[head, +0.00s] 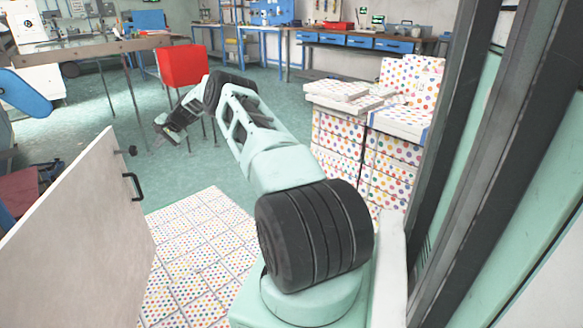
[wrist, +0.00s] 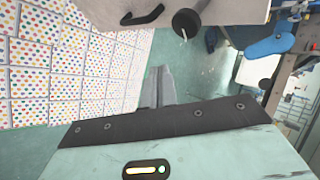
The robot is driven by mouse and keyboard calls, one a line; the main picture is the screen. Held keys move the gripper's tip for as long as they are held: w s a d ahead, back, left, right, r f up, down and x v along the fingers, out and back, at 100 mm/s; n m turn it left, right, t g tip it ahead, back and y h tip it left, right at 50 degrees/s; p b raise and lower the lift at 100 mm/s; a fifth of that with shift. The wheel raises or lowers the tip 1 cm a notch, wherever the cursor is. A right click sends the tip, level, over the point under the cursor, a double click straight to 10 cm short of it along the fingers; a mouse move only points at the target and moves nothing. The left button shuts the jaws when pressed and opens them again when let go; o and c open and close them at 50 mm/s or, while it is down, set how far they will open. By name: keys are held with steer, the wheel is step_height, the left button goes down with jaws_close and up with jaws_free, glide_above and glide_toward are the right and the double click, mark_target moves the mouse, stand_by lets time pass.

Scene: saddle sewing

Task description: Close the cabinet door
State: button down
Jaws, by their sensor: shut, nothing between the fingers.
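The cabinet door (head: 80,245) is a pale, whitish panel standing open at the lower left of the head view. It has a black bar handle (head: 135,186) and a round black knob (head: 132,151) near its edge. In the wrist view the door (wrist: 240,12) is along the top, with its handle (wrist: 140,18) and knob (wrist: 187,22) hanging from its edge. My gripper (head: 161,122) is beyond the door's edge, to its right in the head view. In the wrist view my gripper's fingers (wrist: 158,82) are together and empty, apart from the handle. The cabinet body is not clearly visible.
A dotted tiled patch (head: 205,260) covers the floor right of the door. Stacked dotted boxes (head: 365,150) stand right of my arm. A red chair (head: 182,66) stands behind my gripper. A dark upright frame (head: 470,150) is at the right. Green floor lies open behind.

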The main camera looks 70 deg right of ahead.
mark_target(94, 171)
steer(key=p+v, duration=0.2)
steer(key=v, duration=1.5)
steer(key=w+a+n+g+p, duration=0.3)
steer(key=w+a+n, duration=0.1)
steer(key=a+n, duration=0.7)
steer(key=w+a+n+g+p, duration=0.2)
steer(key=w+a+n+p, duration=0.15)
steer(key=a+n, duration=0.8)
steer(key=shift+m+y, duration=0.25)
steer(key=shift+y, duration=0.05)
steer(key=shift+w+a+f+b, duration=0.15)
steer(key=shift+w+a+f, duration=0.55)
steer(key=shift+w+f, duration=0.8)
steer(key=shift+w+a+f+b, duration=0.15)
steer(key=shift+w+a+f, duration=0.75)
steer(key=shift+f, duration=0.85)
steer(key=shift+w+a+f+b, duration=0.15)
steer(key=shift+w+a+f, duration=0.35)
steer(key=shift+w+f, duration=1.05)
steer(key=shift+f, duration=0.1)
